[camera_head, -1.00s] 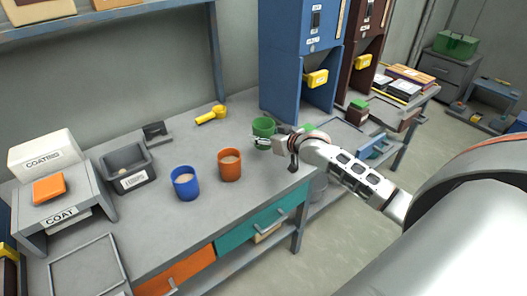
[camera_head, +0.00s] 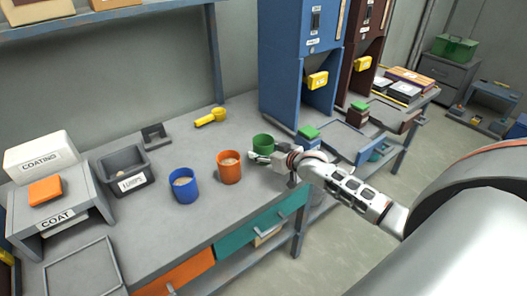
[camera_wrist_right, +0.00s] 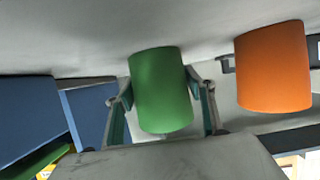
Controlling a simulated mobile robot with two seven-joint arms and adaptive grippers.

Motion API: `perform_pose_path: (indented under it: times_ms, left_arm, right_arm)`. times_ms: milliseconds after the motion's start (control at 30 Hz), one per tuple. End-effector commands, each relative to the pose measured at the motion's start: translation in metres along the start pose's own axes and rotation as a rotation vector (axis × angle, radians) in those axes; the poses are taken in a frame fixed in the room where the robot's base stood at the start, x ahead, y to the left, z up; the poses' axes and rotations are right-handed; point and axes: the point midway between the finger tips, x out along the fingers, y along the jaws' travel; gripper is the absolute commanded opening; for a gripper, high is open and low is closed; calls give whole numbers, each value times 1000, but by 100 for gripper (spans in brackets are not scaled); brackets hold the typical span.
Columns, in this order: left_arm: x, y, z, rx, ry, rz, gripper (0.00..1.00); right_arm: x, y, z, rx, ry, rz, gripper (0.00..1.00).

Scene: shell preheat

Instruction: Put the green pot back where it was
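The green pot (camera_head: 263,142) is near the front edge of the grey workbench (camera_head: 150,235), right of the orange pot (camera_head: 229,168) and blue pot (camera_head: 183,186). My right gripper (camera_head: 262,156) comes in low from the right with its fingers around the pot. In the right wrist view, the green pot (camera_wrist_right: 162,92) stands between the two fingers (camera_wrist_right: 162,100), which appear to touch its sides. I cannot tell whether its base touches the bench. The orange pot (camera_wrist_right: 272,68) is close beside it. My left gripper is out of view.
A grey bin (camera_head: 125,170), a coating box (camera_head: 42,155) and a yellow scoop (camera_head: 211,117) are on the bench. A blue dispenser cabinet (camera_head: 290,70) stands behind the gripper, with a green-topped block (camera_head: 308,132) near it.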

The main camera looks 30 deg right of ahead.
Motion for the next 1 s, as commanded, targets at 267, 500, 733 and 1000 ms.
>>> perform_pose_path:
  times_ms: [267, 500, 733, 1000]
  left_arm:
    - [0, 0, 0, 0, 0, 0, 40]
    - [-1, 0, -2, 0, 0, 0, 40]
    - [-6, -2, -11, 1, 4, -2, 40]
    - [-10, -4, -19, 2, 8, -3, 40]
  right_arm:
    - [0, 0, 0, 0, 0, 0, 64]
    - [-9, 0, -1, 0, -2, 0, 64]
    - [-46, 0, -2, -2, -1, 0, 64]
    - [-94, -1, -2, -1, -1, -1, 64]
